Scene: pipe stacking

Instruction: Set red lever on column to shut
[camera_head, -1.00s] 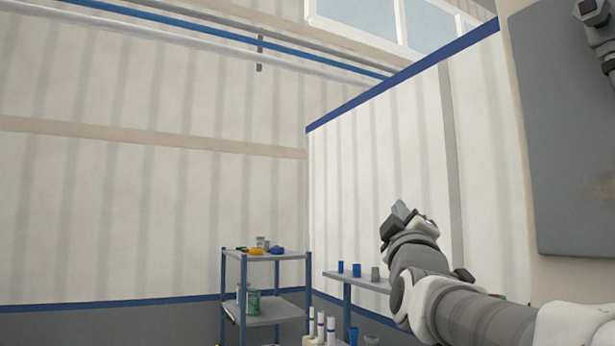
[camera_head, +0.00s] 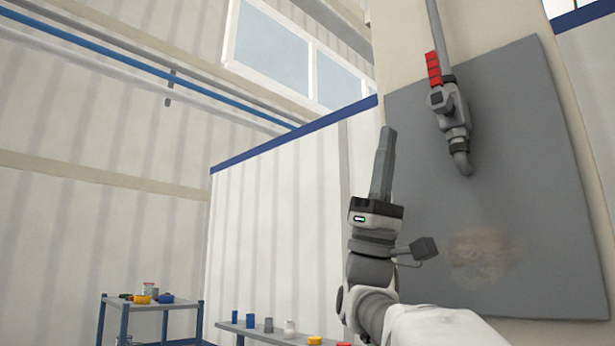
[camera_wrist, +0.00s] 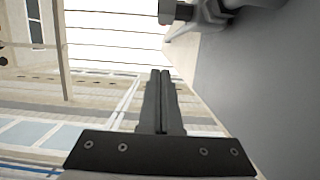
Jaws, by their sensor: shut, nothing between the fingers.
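The red lever (camera_head: 433,68) sits on a grey valve (camera_head: 449,108) in front of a grey panel (camera_head: 510,200) on the column (camera_head: 405,45). The lever points up, roughly along the pipe. In the head view my gripper (camera_head: 388,132) is shut and empty, pointing up, left of the valve and apart from it. In the wrist view the shut fingers (camera_wrist: 160,75) show at the centre.
A grey pipe (camera_head: 435,25) runs up from the valve. A shelf cart (camera_head: 150,305) with small items stands at lower left. A low bench (camera_head: 265,334) with several cups stands behind my arm. The space between my gripper and the valve looks clear.

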